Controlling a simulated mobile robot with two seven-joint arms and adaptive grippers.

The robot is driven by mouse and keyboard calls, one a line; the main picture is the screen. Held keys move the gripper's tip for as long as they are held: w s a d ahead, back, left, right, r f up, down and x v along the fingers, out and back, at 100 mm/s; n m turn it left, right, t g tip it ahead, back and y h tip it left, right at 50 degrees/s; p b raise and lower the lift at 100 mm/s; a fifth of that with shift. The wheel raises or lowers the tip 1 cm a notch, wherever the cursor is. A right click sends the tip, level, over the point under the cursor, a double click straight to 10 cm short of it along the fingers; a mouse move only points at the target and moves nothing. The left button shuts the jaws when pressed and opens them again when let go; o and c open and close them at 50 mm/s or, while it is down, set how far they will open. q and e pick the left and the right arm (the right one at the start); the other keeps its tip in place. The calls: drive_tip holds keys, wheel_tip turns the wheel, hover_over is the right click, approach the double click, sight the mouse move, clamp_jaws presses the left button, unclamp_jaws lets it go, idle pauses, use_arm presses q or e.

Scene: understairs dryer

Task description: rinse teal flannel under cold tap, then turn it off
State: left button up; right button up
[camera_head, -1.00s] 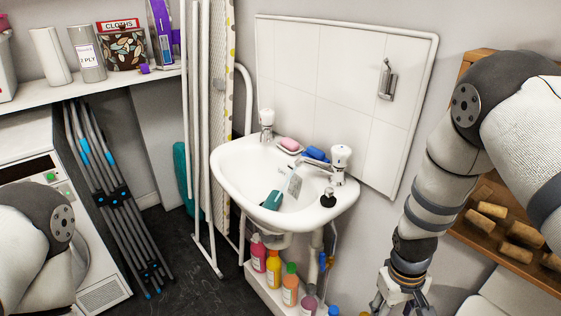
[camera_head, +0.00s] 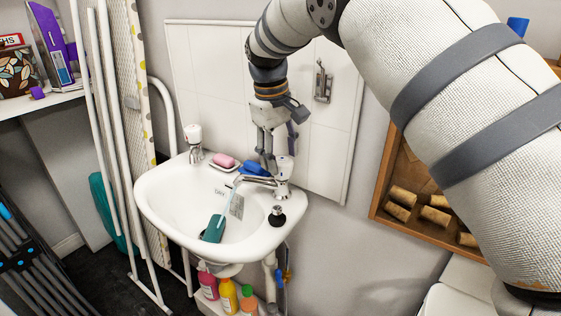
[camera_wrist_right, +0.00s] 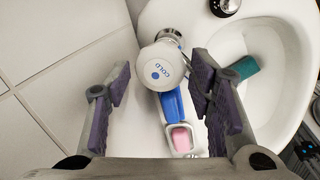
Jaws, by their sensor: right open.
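The teal flannel (camera_head: 214,229) lies in the white basin (camera_head: 155,212), below the cold tap's spout. It also shows in the right wrist view (camera_wrist_right: 244,67). The cold tap (camera_head: 284,172) is on the basin's right side; its white knob (camera_wrist_right: 158,66) reads COLD with a blue dot. A thin pale-blue stream (camera_head: 229,197) runs from the spout down towards the flannel. My right gripper (camera_head: 277,148) is open and points down behind and above the cold tap. In the wrist view its fingers (camera_wrist_right: 160,103) stand apart with the knob showing between and beyond them. My left gripper is out of view.
A second tap (camera_head: 193,142) stands at the basin's left. Pink soap (camera_head: 223,161) and a blue item (camera_head: 257,168) lie on the back rim. A black plug (camera_head: 277,213) sits on the right rim. White drying frames (camera_head: 112,130) stand left; a wooden rack (camera_head: 385,200) hangs right.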

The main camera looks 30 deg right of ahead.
drive_tip(key=shift+d+f, duration=0.2)
drive_tip(key=shift+f, duration=1.15)
drive_tip(key=c, duration=0.9)
drive_tip(key=m, duration=0.4)
drive_tip(key=shift+g, duration=0.3)
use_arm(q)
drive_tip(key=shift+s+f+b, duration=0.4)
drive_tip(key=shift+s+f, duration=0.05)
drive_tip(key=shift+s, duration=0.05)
use_arm(e)
drive_tip(key=shift+m, duration=1.1)
drive_tip(key=o, duration=0.9)
